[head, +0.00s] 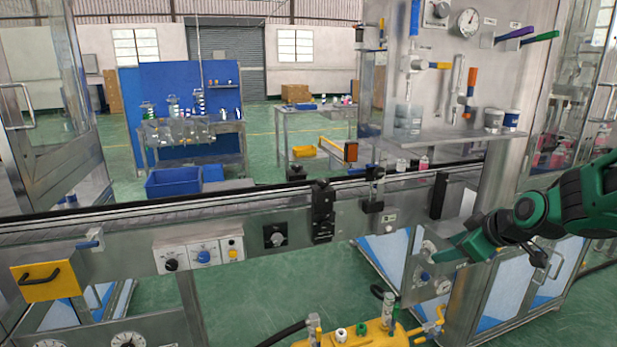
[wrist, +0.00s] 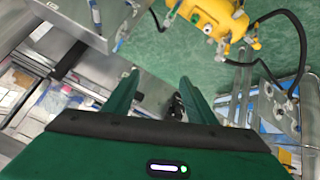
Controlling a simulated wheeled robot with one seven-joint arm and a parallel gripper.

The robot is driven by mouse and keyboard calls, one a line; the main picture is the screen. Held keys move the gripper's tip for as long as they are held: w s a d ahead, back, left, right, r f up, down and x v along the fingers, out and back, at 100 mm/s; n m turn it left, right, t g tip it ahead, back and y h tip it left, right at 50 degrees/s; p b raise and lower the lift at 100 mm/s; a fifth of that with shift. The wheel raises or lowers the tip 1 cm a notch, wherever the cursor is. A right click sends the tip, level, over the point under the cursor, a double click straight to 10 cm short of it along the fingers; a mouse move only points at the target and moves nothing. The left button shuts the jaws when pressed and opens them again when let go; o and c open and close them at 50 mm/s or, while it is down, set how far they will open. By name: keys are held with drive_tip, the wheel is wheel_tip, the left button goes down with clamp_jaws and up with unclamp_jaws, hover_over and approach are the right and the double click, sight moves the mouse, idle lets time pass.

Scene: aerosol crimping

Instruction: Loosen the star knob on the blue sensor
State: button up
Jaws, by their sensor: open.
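Two black sensor brackets stand on the conveyor's front rail in the head view: a taller one (head: 322,212) and a smaller one (head: 374,190) to its right. A blue part and the star knob are too small to make out on either. My gripper (head: 462,248) is at the right in the head view, in front of the rail and to the right of both brackets, apart from them. The brackets cannot be identified in the wrist view.
The conveyor (head: 140,222) crosses the whole head view. Its front carries a control box (head: 198,256) with knobs and a black rotary switch (head: 275,236). A yellow pump unit (head: 372,334) sits low in front, also in the wrist view (wrist: 212,18). A steel shelf (head: 440,137) rises behind.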

drive_tip(key=s+d+m+g, duration=0.2)
drive_tip(key=s+m+g, duration=0.1)
drive_tip(key=s, duration=0.8)
drive_tip(key=s+d+f+m+g+h, duration=0.1)
drive_tip(key=s+d+m+g, duration=0.1)
drive_tip(key=s+m, duration=0.4)
drive_tip(key=s+d+m+g+h, duration=0.1)
drive_tip(key=s+m, duration=0.4)
drive_tip(key=s, duration=1.1)
drive_tip(key=d+g, duration=0.1)
drive_tip(key=g, duration=0.1)
drive_tip(key=shift+s+d+f+g, duration=0.15)
drive_tip(key=shift+d+f+g, duration=0.05)
drive_tip(key=shift+f+g, duration=0.2)
drive_tip(key=shift+w+f, duration=0.25)
drive_tip(key=shift+w, duration=0.4)
